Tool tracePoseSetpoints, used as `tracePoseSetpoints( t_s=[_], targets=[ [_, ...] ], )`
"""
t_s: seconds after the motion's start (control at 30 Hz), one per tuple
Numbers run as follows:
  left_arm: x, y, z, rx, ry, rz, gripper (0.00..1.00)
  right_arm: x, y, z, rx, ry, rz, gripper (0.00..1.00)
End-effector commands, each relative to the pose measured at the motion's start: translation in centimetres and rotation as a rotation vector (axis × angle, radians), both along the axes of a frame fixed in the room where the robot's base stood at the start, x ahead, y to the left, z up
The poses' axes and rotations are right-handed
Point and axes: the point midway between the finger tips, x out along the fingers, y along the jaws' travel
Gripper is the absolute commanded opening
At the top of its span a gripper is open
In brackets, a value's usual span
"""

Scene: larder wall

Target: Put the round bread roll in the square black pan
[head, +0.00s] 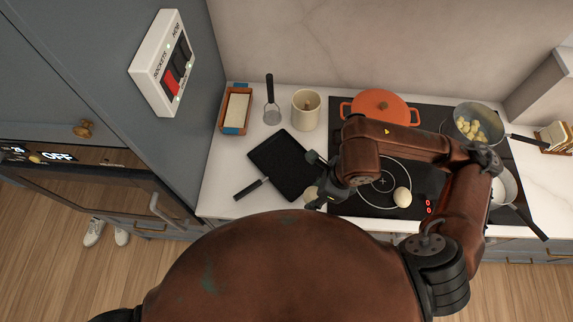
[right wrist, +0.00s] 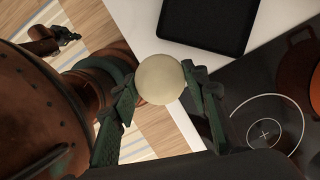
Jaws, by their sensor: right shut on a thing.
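The square black pan (head: 288,166) lies on the white counter left of the hob, its handle pointing to the lower left. A corner of it shows in the right wrist view (right wrist: 207,22). My right gripper (head: 312,184) is shut on the pale round bread roll (right wrist: 160,79), which sits between its two fingers. In the head view the roll (head: 310,193) is partly hidden by the gripper, near the pan's lower right side. My left gripper (right wrist: 66,37) shows small at the upper left of the right wrist view; its jaws are unclear.
Another pale round item (head: 402,198) lies on the black hob (head: 355,205). An orange pot (head: 378,106), a pan of yellowish pieces (head: 472,125) and another pan (head: 503,188) stand there. A cream crock (head: 306,110), a masher (head: 271,112) and a wooden box (head: 236,108) stand behind the black pan.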

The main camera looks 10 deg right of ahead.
Motion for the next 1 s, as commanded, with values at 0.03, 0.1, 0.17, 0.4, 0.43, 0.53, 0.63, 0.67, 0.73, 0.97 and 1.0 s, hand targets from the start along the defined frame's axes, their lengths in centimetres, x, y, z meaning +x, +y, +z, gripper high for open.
tracePoseSetpoints(
  t_s=[0.03, 0.1, 0.17, 0.4, 0.43, 0.53, 0.63, 0.67, 0.73, 0.97, 1.0],
  targets=[
    [-0.2, 0.0, 0.0, -0.001, 0.003, 0.000, 0.00, -0.2, 0.1, 0.1, 0.000, -0.001, -0.019, 0.17],
    [-0.4, 0.0, 0.0, 0.000, 0.005, 0.000, 0.00, -0.1, 0.1, 0.1, 0.000, 0.000, -0.044, 0.17],
    [-0.3, -0.1, 0.1, 0.000, 0.004, 0.000, 0.00, 0.4, 0.2, -0.1, -0.001, 0.002, -0.055, 0.17],
    [0.0, -0.2, 0.9, -0.002, 0.000, -0.001, 0.00, 5.4, 0.7, -2.3, 0.000, 0.006, -0.060, 0.17],
    [0.1, -0.2, 1.1, -0.002, -0.001, -0.001, 0.00, 6.1, 0.7, -2.6, -0.002, 0.005, -0.060, 0.17],
    [0.3, -0.3, 1.5, -0.002, -0.004, -0.001, 0.00, 8.5, 0.9, -3.6, 0.000, 0.005, -0.059, 0.17],
    [0.5, -0.3, 1.7, -0.003, -0.007, -0.002, 0.00, 10.1, 1.1, -5.6, -0.001, 0.008, -0.059, 0.17],
    [0.6, -0.3, 1.8, -0.003, -0.008, -0.002, 0.00, 10.5, 1.1, -6.2, -0.001, 0.007, -0.058, 0.17],
    [0.6, -0.3, 1.9, -0.003, -0.009, -0.002, 0.00, 11.5, 1.2, -7.3, -0.001, 0.005, -0.057, 0.17],
    [0.6, -0.3, 2.1, -0.003, -0.009, -0.002, 0.00, 13.1, 1.3, -9.2, -0.001, 0.002, -0.054, 0.17],
    [0.6, -0.3, 2.1, -0.003, -0.009, -0.002, 0.00, 13.2, 1.4, -9.3, -0.001, 0.002, -0.054, 0.17]
  ],
)
